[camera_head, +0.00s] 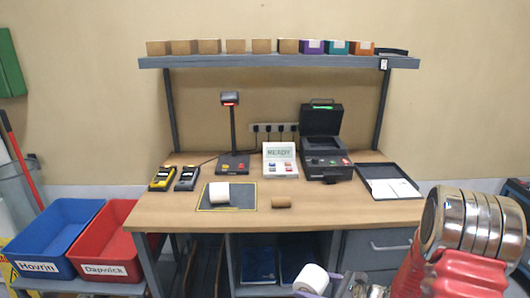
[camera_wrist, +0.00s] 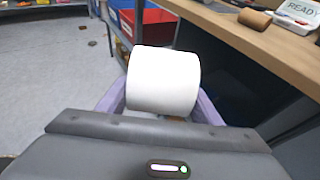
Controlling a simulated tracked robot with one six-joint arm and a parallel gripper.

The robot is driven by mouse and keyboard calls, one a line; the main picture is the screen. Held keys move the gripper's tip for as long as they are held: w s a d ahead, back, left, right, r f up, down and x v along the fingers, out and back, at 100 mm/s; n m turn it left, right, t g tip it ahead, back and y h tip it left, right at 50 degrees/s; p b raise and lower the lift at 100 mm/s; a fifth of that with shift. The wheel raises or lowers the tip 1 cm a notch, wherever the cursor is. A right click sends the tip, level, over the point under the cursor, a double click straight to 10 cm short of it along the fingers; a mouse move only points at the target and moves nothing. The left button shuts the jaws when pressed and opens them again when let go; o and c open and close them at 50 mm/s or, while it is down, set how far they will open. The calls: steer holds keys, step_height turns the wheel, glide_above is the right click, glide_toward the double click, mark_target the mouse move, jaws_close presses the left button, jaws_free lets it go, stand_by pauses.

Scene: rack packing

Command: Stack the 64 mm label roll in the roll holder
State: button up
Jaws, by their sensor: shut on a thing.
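My gripper (camera_head: 311,288) is shut on a white label roll (camera_head: 315,277), low in front of the bench, at the bottom of the head view. In the wrist view the same roll (camera_wrist: 164,80) sits between the two purple fingers (camera_wrist: 112,98). Another white roll (camera_head: 219,195) lies on a dark mat with a yellow border (camera_head: 246,203) on the bench. A brown cylinder (camera_head: 281,202) lies to the right of the mat. No size marking is readable on either white roll. I cannot make out a roll holder for certain.
The bench (camera_head: 330,211) carries a printer-like black device (camera_head: 325,165), a READY display (camera_head: 280,158), a scanner stand (camera_head: 233,140) and a dark tray (camera_head: 388,181). A blue bin (camera_head: 58,235) and a red bin (camera_head: 105,245) stand at left. Small boxes line the upper shelf (camera_head: 280,62).

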steer(key=shift+a, duration=0.1)
steer(key=shift+w+a+r+m+t+h, duration=0.2)
steer(key=shift+m+t+h, duration=0.2)
steer(key=shift+m+t, duration=0.2)
steer(key=shift+w+a+r+m+t+h, duration=0.1)
steer(key=shift+w+a+m+t+h, duration=0.1)
steer(key=shift+m+t+h, duration=0.3)
steer(key=shift+s+d+f+m+t+h, duration=0.1)
steer(key=shift+m+t+h, duration=0.45)
steer(key=shift+m, duration=0.25)
steer(key=shift+s+d+f+m+t+h, duration=0.15)
steer(key=shift+d+m+t+h, duration=0.15)
steer(key=shift+h, duration=0.2)
steer(key=shift+s+d+f+m+t+h, duration=0.1)
steer(key=shift+m+t+h, duration=0.05)
steer(key=shift+m+h, duration=0.3)
steer(key=shift+a, duration=0.1)
